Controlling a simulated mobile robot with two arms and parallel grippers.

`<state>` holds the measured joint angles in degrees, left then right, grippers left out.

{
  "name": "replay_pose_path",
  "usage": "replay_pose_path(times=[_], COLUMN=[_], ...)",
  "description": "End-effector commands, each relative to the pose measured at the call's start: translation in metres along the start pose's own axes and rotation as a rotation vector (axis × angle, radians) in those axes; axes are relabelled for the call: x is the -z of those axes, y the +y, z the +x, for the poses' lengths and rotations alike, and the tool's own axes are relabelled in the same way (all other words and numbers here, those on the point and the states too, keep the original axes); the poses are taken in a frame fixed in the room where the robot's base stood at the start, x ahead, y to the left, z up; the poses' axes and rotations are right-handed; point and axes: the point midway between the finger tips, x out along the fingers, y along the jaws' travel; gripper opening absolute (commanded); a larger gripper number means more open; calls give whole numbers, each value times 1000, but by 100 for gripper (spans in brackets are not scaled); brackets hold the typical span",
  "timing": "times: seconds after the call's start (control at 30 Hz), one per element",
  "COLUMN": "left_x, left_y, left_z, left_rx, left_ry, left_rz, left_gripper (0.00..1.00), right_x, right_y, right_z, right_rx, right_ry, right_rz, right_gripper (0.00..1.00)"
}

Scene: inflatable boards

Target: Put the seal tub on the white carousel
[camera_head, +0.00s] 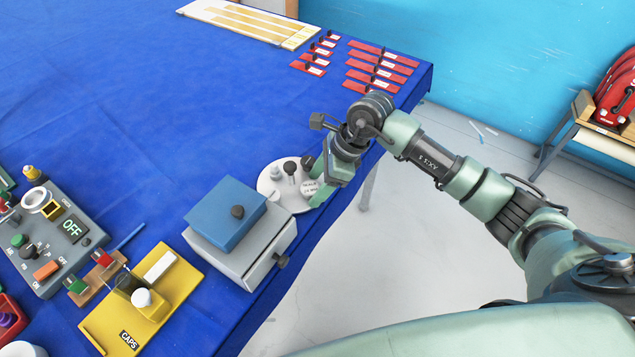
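The white carousel (268,186) is a round disc on the blue table near its front right edge, behind a grey box. A small pale tub with printed lettering (309,187), seemingly the seal tub, is at the carousel's right side and looks to rest on it. My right gripper (315,186) reaches in from the right, low over that side. Its green fingers are apart, one on each side of the tub. Whether they touch it is hard to tell. A dark-knobbed piece (290,170) and a small pale piece (276,174) also stand on the carousel. My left gripper is out of view.
A grey box with a blue lid (226,212) stands close in front of the carousel. A yellow CAPS board (145,310) and grey switch panel (48,240) lie at left. Red labelled strips (375,68) lie at the back right. The table's middle is clear.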

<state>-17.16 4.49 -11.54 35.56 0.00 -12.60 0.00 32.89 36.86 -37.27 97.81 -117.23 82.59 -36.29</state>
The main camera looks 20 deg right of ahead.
Motion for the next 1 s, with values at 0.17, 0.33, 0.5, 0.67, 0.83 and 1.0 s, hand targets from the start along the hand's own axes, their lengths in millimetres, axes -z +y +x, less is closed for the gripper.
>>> replay_pose_path(times=[0.17, 0.33, 0.5, 0.67, 0.83, 1.0], left_x=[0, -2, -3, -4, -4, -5], left_y=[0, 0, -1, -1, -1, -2], left_z=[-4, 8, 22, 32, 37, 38], left_rx=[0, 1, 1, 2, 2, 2], left_ry=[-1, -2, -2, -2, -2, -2], left_rz=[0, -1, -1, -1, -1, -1], left_gripper=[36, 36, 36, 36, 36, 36], right_x=[-2, 0, 1, 0, -1, -1], right_y=[0, -2, -2, -2, -1, 0], right_z=[-4, -23, -61, -93, -115, -123], right_rx=[0, 6, 7, 5, 2, 0], right_ry=[0, 0, 0, 0, -1, -1], right_rz=[0, -3, -2, 0, 0, 1], right_gripper=[62, 62, 62, 62, 62, 62])
